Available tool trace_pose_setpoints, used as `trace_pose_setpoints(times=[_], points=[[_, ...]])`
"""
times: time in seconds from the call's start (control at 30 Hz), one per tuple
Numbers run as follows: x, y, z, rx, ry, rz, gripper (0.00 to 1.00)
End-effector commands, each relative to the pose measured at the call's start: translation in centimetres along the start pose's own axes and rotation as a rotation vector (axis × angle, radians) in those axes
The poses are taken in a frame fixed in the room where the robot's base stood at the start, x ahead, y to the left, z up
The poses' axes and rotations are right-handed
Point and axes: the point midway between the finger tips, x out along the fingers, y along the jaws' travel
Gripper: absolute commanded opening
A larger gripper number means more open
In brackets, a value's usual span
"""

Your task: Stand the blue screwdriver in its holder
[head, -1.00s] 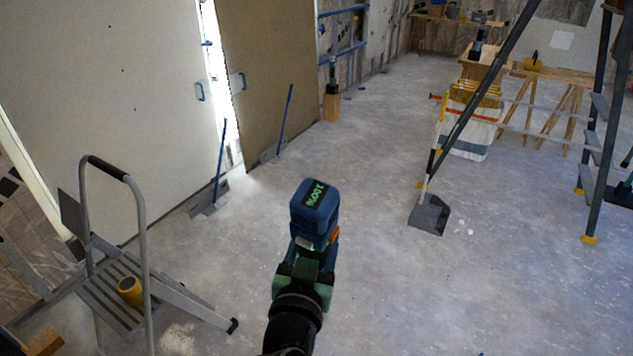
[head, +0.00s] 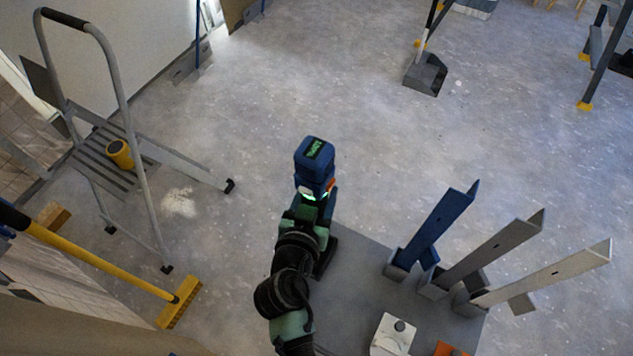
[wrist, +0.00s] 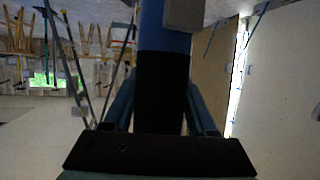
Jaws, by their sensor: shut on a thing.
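The blue screwdriver (head: 314,160) has a blocky blue end with a lit green display and stands up from my gripper (head: 316,196) in the head view. My gripper is shut on it. In the wrist view the screwdriver's blue and black body (wrist: 165,38) runs between the two fingers (wrist: 163,112). Its far end is out of sight there. No holder is clearly marked; a white block (head: 395,334) with a dark round spot on top sits on the grey deck (head: 355,275), low in the head view.
Blue (head: 440,226), grey (head: 495,250) and white (head: 550,275) angled strips lean up from small grey sockets, right of my arm. A step ladder (head: 110,165) and a yellow broom (head: 110,270) are at left. An orange thing (head: 446,349) lies beside the white block.

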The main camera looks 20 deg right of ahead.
Motion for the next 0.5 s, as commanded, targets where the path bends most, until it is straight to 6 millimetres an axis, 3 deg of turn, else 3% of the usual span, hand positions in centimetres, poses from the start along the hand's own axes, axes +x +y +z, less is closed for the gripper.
trace_pose_setpoints(times=[0.5], points=[[1.6,-0.1,3.3,0.001,0.008,-0.002,0.0]])
